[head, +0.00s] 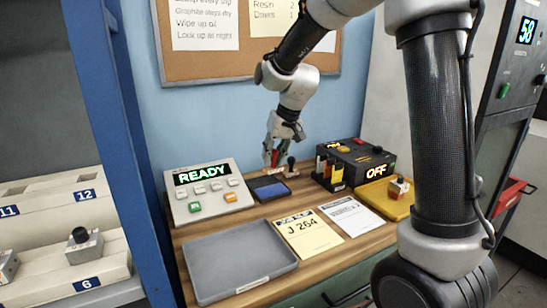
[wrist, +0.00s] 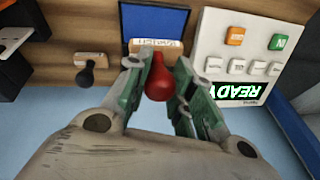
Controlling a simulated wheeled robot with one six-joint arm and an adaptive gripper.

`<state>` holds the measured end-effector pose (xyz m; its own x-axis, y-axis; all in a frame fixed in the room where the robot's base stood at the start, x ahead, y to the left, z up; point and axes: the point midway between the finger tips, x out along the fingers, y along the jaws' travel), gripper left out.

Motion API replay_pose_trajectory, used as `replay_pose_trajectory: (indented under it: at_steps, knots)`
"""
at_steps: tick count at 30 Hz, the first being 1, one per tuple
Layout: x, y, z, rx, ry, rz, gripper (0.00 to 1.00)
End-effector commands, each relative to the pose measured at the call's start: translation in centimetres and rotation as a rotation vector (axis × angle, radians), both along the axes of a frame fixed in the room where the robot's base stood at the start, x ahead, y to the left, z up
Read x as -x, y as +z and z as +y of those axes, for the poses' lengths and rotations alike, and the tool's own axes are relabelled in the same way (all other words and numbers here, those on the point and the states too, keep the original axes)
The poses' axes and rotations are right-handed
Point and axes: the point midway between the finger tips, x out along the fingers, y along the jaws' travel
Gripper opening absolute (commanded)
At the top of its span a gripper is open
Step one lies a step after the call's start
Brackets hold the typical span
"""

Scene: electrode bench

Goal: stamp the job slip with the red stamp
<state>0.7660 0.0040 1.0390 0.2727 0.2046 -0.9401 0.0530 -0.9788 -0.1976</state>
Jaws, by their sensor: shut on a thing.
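My gripper (head: 274,152) is shut on the red handle of the red stamp (wrist: 159,76), at the back of the bench. The stamp's labelled wooden block (wrist: 155,46) shows beyond the fingers in the wrist view, at the near edge of the blue ink pad (wrist: 155,20). I cannot tell whether the block touches the bench or pad. The ink pad (head: 270,190) lies in front of the gripper in the head view. The job slip (head: 308,236), a yellow sheet reading J 264, lies flat at the front middle of the bench.
A black-handled stamp (wrist: 88,72) stands beside the held one. The READY panel (head: 208,190) is left of the pad. A grey tray (head: 240,262), a white sheet (head: 352,214), a black OFF box (head: 355,157) and a yellow tray (head: 384,203) surround the slip.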

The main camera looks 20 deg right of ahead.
Motion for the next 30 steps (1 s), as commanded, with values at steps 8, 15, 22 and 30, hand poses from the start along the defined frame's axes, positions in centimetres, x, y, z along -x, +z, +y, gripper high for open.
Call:
replay_pose_trajectory:
  at_steps: [8, 15, 22, 30]
  knots:
    - [-0.5, 0.1, -0.3, 0.007, -0.023, -0.007, 0.09]
    - [-0.5, -2.1, -0.3, 0.006, -0.027, -0.005, 0.09]
    - [-0.5, -4.5, -0.3, 0.006, -0.027, -0.006, 0.09]
    - [-0.5, -5.7, -0.3, 0.005, -0.026, -0.007, 0.09]
